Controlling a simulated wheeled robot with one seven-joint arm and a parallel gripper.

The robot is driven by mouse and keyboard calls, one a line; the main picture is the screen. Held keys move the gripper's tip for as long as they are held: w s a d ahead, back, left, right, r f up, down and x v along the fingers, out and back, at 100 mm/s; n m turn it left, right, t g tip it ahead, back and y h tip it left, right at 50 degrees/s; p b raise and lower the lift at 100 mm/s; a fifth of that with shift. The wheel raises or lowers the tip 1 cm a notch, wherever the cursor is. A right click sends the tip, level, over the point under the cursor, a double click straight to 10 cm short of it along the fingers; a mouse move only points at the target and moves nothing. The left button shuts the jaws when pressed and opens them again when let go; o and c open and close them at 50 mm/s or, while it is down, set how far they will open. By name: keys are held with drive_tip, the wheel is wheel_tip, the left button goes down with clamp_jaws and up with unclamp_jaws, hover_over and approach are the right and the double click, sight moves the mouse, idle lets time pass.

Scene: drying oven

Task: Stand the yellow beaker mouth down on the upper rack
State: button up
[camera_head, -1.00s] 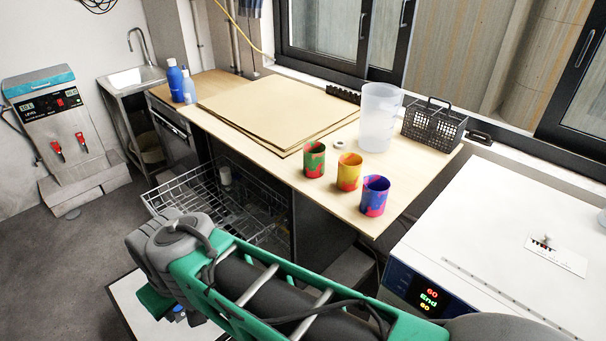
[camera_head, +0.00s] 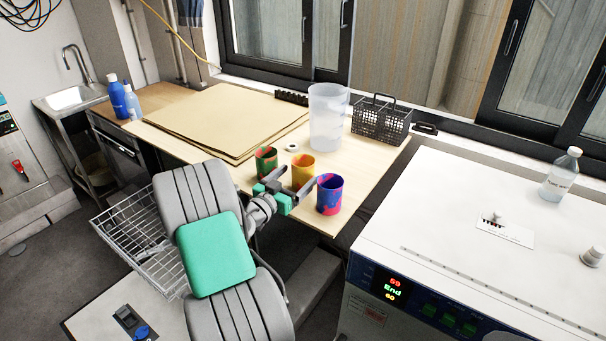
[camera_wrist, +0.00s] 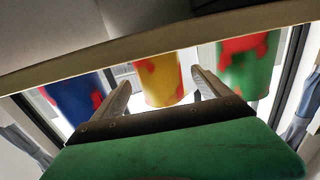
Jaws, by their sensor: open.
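The yellow beaker (camera_head: 303,168), with red patches, stands mouth up near the table's front edge, between a green-and-red beaker (camera_head: 266,161) and a blue-and-pink beaker (camera_head: 330,194). My gripper (camera_head: 289,182) is open in front of the yellow beaker, its fingers pointing towards it. In the wrist view the yellow beaker (camera_wrist: 160,80) shows between the two spread fingers (camera_wrist: 163,88); I cannot tell whether either touches it. A wire rack (camera_head: 122,225) stands pulled out below the table at the left, partly hidden by my arm.
A tall translucent container (camera_head: 328,118) and a black wire basket (camera_head: 382,122) stand behind the beakers. Cardboard sheets (camera_head: 210,118) cover the table's left part. A white machine (camera_head: 470,215) stands at the right. In the wrist view the table edge (camera_wrist: 100,62) crosses close to the gripper.

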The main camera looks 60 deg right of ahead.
drive_tip(key=d, duration=0.2)
drive_tip(key=d+p, duration=0.1)
drive_tip(key=d, duration=0.1)
drive_tip(key=shift+s, duration=0.25)
drive_tip(key=shift+c, duration=0.6)
drive_tip(key=c, duration=1.3)
